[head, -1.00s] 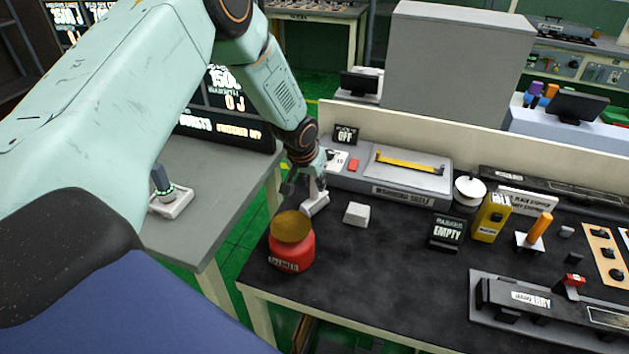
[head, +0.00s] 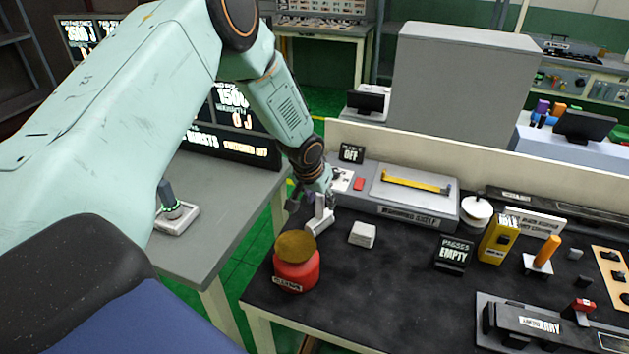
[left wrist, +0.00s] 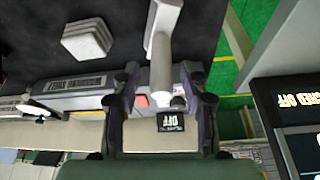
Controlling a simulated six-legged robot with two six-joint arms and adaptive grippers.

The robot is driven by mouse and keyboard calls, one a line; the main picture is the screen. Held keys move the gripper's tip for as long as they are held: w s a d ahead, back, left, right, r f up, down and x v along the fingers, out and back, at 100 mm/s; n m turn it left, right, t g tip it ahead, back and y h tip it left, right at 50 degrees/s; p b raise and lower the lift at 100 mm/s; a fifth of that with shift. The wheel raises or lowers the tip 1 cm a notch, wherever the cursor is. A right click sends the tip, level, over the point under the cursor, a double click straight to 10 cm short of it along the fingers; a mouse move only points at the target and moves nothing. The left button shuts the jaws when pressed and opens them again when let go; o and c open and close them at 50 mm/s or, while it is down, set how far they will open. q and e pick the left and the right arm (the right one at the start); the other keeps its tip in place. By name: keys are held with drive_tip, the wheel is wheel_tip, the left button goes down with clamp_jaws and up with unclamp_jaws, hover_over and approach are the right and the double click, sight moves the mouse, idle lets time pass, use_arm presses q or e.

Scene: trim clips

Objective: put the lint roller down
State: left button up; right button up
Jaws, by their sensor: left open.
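The lint roller (head: 319,222) is white and is at the left back part of the dark bench, just beyond the red can with the brown top (head: 296,262). In the left wrist view the lint roller (left wrist: 161,60) has its handle between my fingers, with a gap on both sides. My left gripper (head: 312,197) is open around the handle; its spread fingers also show in the left wrist view (left wrist: 161,92). The lower end of the roller seems to rest on the bench, but the contact is hard to see. My right gripper is out of view.
A white block (head: 362,234) sits right of the roller. A grey device with a yellow bar (head: 414,180) stands behind. The "EMPTY" sign (head: 453,254) and yellow box (head: 498,241) are further right. The bench front middle is clear. A grey table (head: 228,190) stands left, across a gap.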

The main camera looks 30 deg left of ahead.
use_arm(q)
drive_tip(key=v, duration=0.2)
drive_tip(key=shift+s+r+p, duration=0.15)
drive_tip(key=shift+r+p, duration=0.05)
drive_tip(key=shift+p, duration=0.2)
drive_tip(key=b+v, duration=0.1)
drive_tip(key=v, duration=0.7)
drive_tip(key=shift+s+r+b, duration=0.2)
drive_tip(key=shift+b, duration=0.1)
drive_tip(key=shift+w, duration=0.1)
drive_tip(key=shift+s, duration=0.25)
